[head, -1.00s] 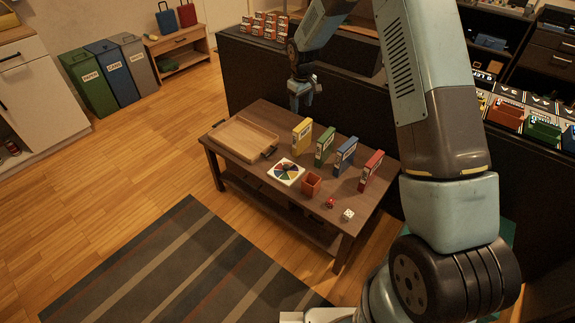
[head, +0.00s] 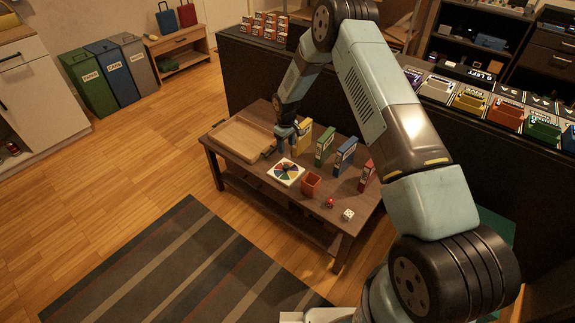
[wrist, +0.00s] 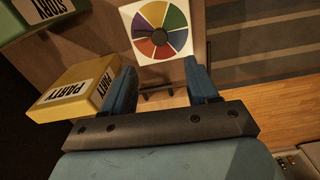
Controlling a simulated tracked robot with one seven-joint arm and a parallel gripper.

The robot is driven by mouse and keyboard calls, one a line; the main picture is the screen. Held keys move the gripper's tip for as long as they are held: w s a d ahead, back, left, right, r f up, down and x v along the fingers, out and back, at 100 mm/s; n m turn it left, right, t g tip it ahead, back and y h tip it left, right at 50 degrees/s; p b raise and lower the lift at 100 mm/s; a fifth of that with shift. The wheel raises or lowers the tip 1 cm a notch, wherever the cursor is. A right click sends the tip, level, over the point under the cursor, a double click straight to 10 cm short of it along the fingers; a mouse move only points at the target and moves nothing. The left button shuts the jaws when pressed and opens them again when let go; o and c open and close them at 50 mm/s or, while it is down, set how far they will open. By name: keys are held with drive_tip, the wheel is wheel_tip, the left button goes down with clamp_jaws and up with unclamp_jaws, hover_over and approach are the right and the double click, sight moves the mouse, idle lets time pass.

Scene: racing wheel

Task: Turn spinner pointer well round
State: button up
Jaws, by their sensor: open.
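The spinner is a white square board (head: 286,172) with a multicoloured disc, lying on the low wooden table (head: 329,211). It also shows at the top of the wrist view (wrist: 131,17), beyond my fingertips. A dark pointer (wrist: 160,33) lies near the disc's centre; its exact direction is hard to tell. My gripper (head: 286,131) is above the table, behind the spinner and beside the yellow box (head: 303,135). In the wrist view my gripper (wrist: 160,82) is open and empty, its two blue fingers apart, with the spinner ahead of the gap.
The yellow box (wrist: 77,89) stands close beside my left finger in the wrist view. Green (head: 325,146), blue (head: 345,157) and red (head: 367,175) boxes, an orange cup (head: 311,184), a red die (head: 330,202), a white die (head: 348,214) and a wooden tray (head: 240,142) share the table.

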sight(286, 166)
wheel_tip(286, 166, down, 12)
drive_tip(key=shift+f, duration=0.15)
idle(0.3)
